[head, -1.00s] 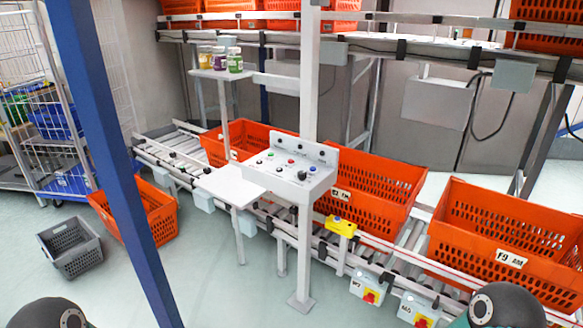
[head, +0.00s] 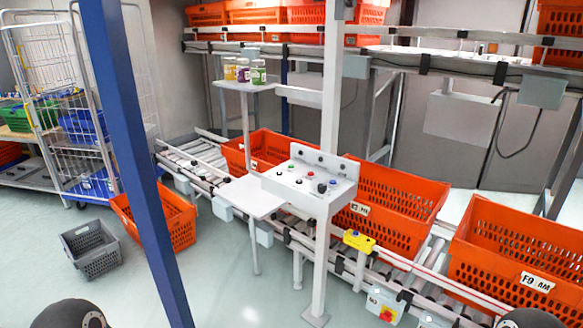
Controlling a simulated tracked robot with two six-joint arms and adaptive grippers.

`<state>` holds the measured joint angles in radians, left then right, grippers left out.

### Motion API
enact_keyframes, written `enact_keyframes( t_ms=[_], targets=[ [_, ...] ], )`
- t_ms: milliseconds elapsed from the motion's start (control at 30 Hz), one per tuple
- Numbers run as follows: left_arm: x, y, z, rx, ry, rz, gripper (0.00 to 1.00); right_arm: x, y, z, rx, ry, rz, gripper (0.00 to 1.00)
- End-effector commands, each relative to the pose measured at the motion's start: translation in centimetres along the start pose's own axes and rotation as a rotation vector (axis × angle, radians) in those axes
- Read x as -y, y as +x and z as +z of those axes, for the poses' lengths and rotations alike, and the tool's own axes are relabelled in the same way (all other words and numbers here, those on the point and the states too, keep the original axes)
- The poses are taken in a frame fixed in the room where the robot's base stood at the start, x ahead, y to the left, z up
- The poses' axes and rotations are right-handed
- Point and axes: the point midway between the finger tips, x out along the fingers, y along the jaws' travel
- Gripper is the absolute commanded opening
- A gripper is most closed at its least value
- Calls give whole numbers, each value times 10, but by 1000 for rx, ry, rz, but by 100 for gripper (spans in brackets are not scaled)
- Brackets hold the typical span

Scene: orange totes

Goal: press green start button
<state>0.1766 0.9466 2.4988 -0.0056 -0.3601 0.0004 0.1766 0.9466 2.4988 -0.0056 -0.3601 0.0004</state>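A white control panel (head: 284,187) stands on a pale post in the middle of the head view. Its sloped top carries several small buttons, among them a red button (head: 309,176) and a black knob (head: 321,188). Neither of my grippers is in view; only dark rounded parts of my arms show at the bottom left and bottom right corners, well apart from the panel.
A blue post (head: 128,150) crosses the left foreground. A white shelf (head: 249,197) adjoins the panel's left. Orange totes (head: 395,203) sit on the roller conveyor behind. A grey crate (head: 92,252) stands on the floor at left. Floor in front of the panel is clear.

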Motion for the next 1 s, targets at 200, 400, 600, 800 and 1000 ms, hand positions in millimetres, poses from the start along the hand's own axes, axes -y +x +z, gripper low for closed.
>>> enact_keyframes(
  t_ms=[200, 400, 600, 800, 1000],
  targets=[
    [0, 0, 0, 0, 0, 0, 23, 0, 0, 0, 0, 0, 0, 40],
    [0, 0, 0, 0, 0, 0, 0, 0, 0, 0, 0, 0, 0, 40],
    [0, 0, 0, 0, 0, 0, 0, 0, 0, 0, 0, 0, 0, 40],
    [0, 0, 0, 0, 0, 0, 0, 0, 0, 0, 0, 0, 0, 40],
    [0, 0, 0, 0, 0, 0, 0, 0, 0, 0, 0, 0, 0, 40]
  ],
)
